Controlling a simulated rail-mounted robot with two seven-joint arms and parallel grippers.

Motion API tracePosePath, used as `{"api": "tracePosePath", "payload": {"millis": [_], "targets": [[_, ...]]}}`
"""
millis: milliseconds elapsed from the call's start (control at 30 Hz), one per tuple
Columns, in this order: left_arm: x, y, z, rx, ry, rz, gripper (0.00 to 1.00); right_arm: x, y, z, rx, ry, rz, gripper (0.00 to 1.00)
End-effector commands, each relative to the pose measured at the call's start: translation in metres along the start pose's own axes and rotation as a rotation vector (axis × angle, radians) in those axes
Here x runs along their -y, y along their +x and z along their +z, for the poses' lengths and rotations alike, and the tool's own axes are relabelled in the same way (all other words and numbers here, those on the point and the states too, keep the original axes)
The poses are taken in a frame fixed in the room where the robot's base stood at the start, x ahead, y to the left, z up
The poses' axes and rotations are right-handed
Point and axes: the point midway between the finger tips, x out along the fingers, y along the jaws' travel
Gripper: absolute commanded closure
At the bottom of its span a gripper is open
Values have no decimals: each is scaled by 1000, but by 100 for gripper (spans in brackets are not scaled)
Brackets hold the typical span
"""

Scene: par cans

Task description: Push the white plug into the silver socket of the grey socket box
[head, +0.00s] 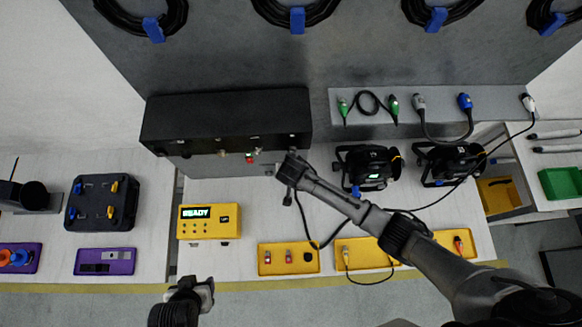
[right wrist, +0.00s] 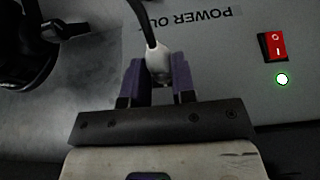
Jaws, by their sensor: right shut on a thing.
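The white plug (right wrist: 157,62) is between the purple fingers of my right gripper (right wrist: 157,78), which is shut on it. A dark cable runs up from the plug in the right wrist view. The grey face of the socket box (right wrist: 215,62) lies behind it, with the "POWER OUT" label (right wrist: 187,20) just above and to the right. The silver socket cannot be made out there; the plug and fingers cover that area. Whether the plug touches the socket is not clear. In the head view my right gripper (head: 284,172) is at the box's right end. My left gripper (head: 200,292) is at the bottom, away from the box.
A red switch (right wrist: 276,46) and a lit green lamp (right wrist: 282,79) are on the box face. Black par cans (head: 367,168) stand right of my gripper. A yellow READY unit (head: 209,222) and yellow trays (head: 289,259) lie in front. The white bench between is partly clear.

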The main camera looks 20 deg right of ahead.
Motion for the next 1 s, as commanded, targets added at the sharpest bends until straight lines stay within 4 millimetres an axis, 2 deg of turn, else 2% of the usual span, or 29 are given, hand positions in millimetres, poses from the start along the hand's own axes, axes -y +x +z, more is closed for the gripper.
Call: {"api": "tracePosePath", "payload": {"millis": [733, 767, 1000], "targets": [[-4, 2, 0, -2, -13, 10, 46, 0, 3, -8, -1, 1, -1, 100], [-4, 2, 0, -2, -12, 10, 46, 0, 3, -8, -1, 1, -1, 74], [-2, 2, 0, -1, -6, 5, 46, 0, 3, -8, 0, 1, -1, 51]]}}
